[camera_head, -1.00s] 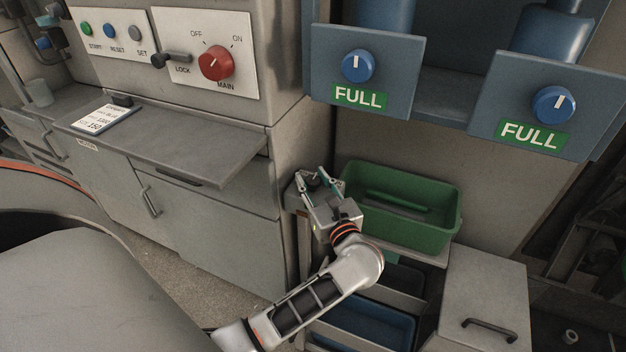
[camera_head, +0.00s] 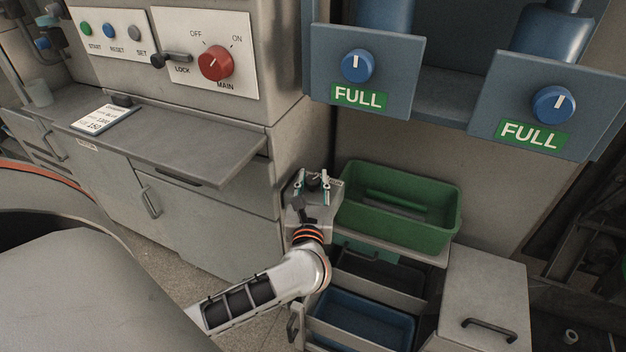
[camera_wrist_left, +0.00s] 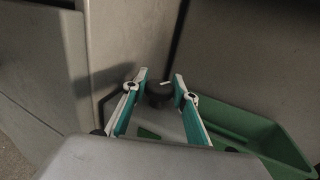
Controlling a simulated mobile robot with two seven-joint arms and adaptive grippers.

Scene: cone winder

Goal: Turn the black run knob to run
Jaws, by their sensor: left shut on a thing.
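The black run knob (camera_head: 314,184) sits on a small panel beside the green bin, and its white pointer line shows in the wrist view. My left gripper (camera_head: 313,185) is at the knob, with one finger on each side of it. In the left wrist view the knob (camera_wrist_left: 158,94) stands between the two fingertips of my left gripper (camera_wrist_left: 160,84), which is shut on it. The fingers and hand hide part of the panel; a small white label (camera_head: 335,183) shows at its right, too small to read surely. My right gripper is not in view.
A green bin (camera_head: 447,226) stands close to the right of my left gripper. Open drawers (camera_head: 395,288) lie below it. A grey cabinet (camera_head: 215,215) stands at left, with a red main knob (camera_head: 215,64) above. Blue FULL panels (camera_head: 395,70) hang at upper right.

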